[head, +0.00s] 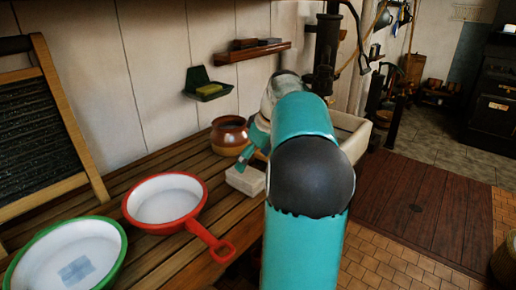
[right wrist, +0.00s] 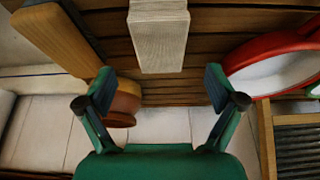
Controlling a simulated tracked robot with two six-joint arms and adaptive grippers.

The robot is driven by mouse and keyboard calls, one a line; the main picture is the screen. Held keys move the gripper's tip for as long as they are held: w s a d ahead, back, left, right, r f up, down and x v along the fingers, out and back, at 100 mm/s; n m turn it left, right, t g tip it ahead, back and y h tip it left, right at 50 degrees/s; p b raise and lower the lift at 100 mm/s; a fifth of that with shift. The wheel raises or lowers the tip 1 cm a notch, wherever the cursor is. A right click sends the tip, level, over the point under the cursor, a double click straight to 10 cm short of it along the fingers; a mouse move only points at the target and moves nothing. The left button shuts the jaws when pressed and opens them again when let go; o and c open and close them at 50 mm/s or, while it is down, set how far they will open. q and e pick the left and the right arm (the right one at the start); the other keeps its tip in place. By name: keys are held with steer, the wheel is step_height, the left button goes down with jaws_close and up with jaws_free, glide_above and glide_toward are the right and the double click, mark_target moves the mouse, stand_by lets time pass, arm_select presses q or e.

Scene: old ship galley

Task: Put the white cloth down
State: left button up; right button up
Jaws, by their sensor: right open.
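The white cloth (head: 245,180) is a folded, block-like bundle lying on the wooden slatted counter (head: 174,255), near its front edge. It also shows at the top of the right wrist view (right wrist: 158,36), with its ribbed face visible. My right gripper (right wrist: 160,84) is open, with nothing between its fingers. The cloth lies beyond the fingertips, apart from them in that view. In the head view my teal right arm hides part of the gripper and the cloth's right side. My left gripper is not in view.
A red pan (head: 165,199) and a green-rimmed pan (head: 70,256) stand left of the cloth. A brown pot (head: 229,135) is behind it. A washboard (head: 40,120) leans at the left, and a pale sink (head: 352,135) lies to the right.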

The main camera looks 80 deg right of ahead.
steer(key=shift+v, duration=2.3)
